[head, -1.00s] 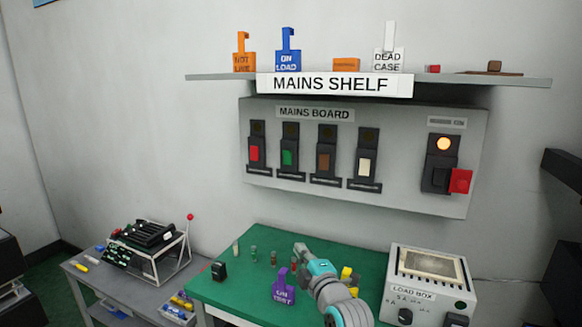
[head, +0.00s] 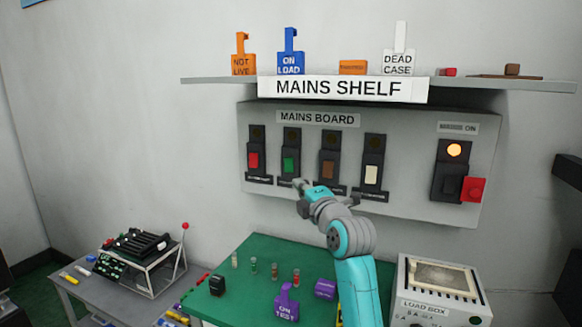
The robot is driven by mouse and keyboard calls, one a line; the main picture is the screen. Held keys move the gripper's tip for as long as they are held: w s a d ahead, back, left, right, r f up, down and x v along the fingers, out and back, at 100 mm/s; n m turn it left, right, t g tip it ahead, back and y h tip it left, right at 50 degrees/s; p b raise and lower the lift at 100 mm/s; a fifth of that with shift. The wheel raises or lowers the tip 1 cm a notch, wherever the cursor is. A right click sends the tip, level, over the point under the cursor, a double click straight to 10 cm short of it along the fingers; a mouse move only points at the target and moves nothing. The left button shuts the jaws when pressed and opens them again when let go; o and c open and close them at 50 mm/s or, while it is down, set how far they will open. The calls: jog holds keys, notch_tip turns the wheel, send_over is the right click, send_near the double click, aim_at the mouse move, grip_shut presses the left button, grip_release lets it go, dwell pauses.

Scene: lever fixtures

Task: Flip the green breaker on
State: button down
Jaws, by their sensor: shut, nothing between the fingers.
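The green breaker (head: 289,164) is the second from the left on the grey mains board (head: 225,0) in the head view.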

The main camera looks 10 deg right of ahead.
send_near(287, 161)
jog(key=w+a, duration=0.3)
jog(key=a, duration=0.1)
jog(key=shift+w+d+r, duration=0.2)
jog(key=shift+w+d, duration=1.15)
jog(key=shift+w, duration=0.25)
jog(key=shift+w+d+r, duration=0.1)
jog(key=shift+w+d, duration=0.05)
